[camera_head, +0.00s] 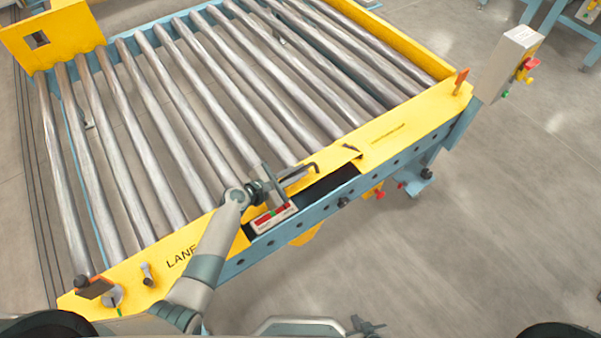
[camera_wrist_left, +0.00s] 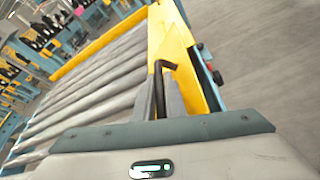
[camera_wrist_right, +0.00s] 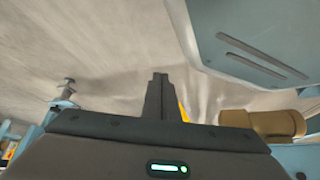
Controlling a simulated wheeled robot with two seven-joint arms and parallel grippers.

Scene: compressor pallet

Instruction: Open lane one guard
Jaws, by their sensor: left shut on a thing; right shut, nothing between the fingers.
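The lane one guard seems to be part of the yellow near rail (camera_head: 385,135) of the roller lane, lettered LANE at its left; its exact outline is unclear. A dark slot (camera_head: 325,186) shows in the rail. A black bent handle (camera_head: 309,167) stands at its rear edge. My left gripper (camera_head: 275,184) is shut on this handle; in the left wrist view the handle (camera_wrist_left: 167,65) rises between the fingers. My right gripper (camera_wrist_right: 160,97) is shut and empty over the floor.
Steel rollers (camera_head: 215,100) lie behind the rail. A grey control box (camera_head: 505,62) with a red button stands at the right corner. A knob (camera_head: 112,296) and small lever sit at the rail's left end. The floor (camera_head: 480,220) at the right is clear.

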